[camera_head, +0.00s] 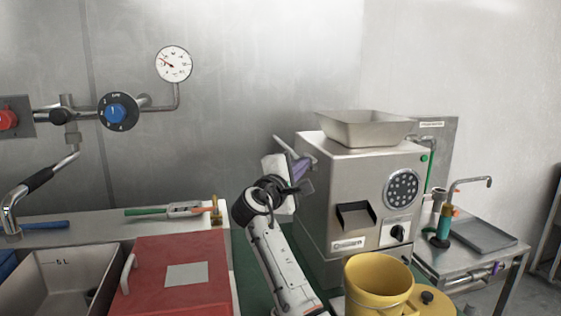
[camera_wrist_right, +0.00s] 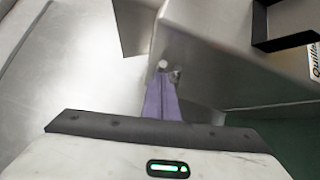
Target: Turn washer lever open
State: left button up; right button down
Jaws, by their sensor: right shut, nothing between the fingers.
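My right gripper (camera_head: 293,178) is beside the lever, shut with nothing held. I cannot tell whether it touches the lever. The lever's lower end is hidden. My left gripper is not in view.
A grey hopper (camera_head: 365,128) tops the grinder, and a yellow bucket (camera_head: 378,285) stands in front. A red lid (camera_head: 175,275) and a sink (camera_head: 65,285) are at the left. A side table (camera_head: 485,240) with a tap stands at the right.

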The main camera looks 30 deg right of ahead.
jog(key=shift+s+d+r+g, duration=0.1)
jog(key=shift+s+d+g, duration=0.25)
jog(key=shift+d, duration=0.2)
jog(key=s+f+b+v, duration=0.1)
jog(key=b+v, duration=0.1)
jog(key=v, duration=1)
jog(key=shift+d, duration=0.25)
